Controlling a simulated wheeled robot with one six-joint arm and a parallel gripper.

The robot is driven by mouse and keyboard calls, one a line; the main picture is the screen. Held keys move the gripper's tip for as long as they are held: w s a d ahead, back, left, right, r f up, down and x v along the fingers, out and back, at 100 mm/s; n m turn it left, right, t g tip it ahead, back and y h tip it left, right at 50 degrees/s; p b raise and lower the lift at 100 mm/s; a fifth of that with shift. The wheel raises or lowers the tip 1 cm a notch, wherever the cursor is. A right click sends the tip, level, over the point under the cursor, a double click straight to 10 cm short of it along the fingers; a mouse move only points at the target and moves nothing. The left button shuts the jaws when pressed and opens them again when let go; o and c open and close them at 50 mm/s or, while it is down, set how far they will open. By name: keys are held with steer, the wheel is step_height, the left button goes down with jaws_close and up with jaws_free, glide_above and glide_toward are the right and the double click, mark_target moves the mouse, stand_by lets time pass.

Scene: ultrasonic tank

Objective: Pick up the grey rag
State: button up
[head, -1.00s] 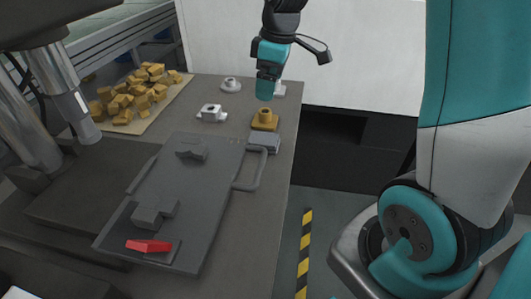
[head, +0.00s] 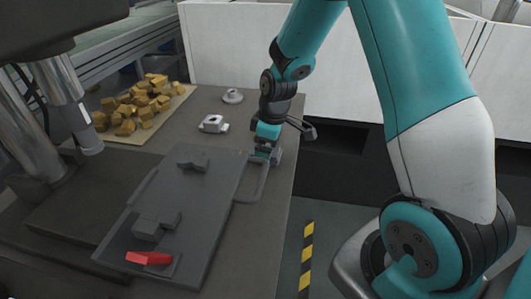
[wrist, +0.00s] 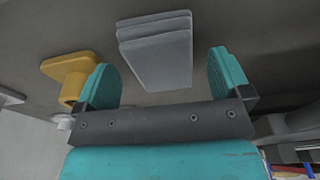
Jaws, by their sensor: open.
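The grey rag (wrist: 155,52) is a flat, folded stack of light grey layers lying on the table, seen in the wrist view. My gripper (wrist: 163,72) is open, with one teal finger on each side of the rag and a gap to both. The rag lies between the fingers and reaches beyond their tips in the picture. In the head view my gripper (head: 264,146) is low over the table beside the dark tray's handle and hides most of the rag. Touching cannot be told.
A yellow flanged part (wrist: 72,72) stands close to the left finger in the wrist view. The dark tray (head: 190,215) with a red block (head: 148,258) lies left of the gripper. White parts (head: 213,124) and a pile of yellow blocks (head: 140,100) are farther back.

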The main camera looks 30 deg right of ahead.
steer(key=shift+w+a+f, duration=0.1)
steer(key=shift+f, duration=0.55)
steer(key=shift+f, duration=0.15)
steer(key=shift+c, duration=0.3)
steer(key=c, duration=1)
step_height(320, 180, up, 20)
steer(key=shift+r+p, duration=0.2)
steer(key=shift+p, duration=0.3)
